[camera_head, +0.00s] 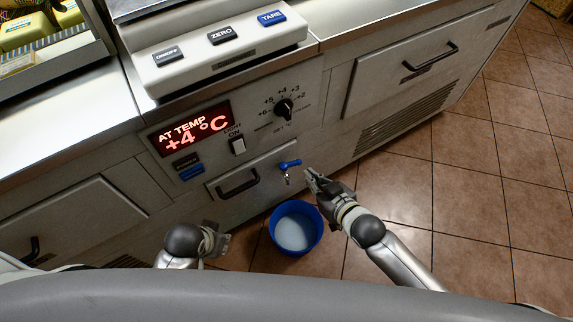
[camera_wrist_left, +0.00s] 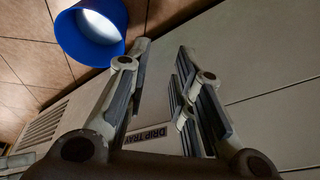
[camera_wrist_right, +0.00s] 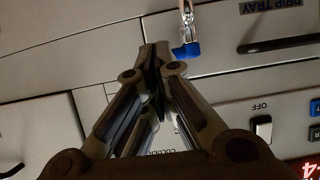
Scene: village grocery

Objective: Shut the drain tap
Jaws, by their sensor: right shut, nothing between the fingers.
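The drain tap (camera_head: 287,176) is a small metal spout on the front of the grey counter, with a blue lever (camera_head: 291,163). The lever lies roughly crosswise to the downward spout. The blue lever also shows in the right wrist view (camera_wrist_right: 187,50), with the metal tap above it. My right gripper (camera_head: 311,176) is shut and empty, just right of the lever and apart from it in the head view. Its fingertips also show in the right wrist view (camera_wrist_right: 155,50). My left gripper (camera_wrist_left: 161,52) is open and empty, low in front of the counter, left of the bucket.
A blue bucket (camera_head: 273,220) with pale liquid stands on the tiled floor below the tap. The drip tray drawer handle (camera_head: 237,184) is left of the tap. Above are a dial (camera_head: 284,108), a light switch (camera_head: 238,146) and a display reading +4 °C (camera_head: 190,129). Floor is clear at right.

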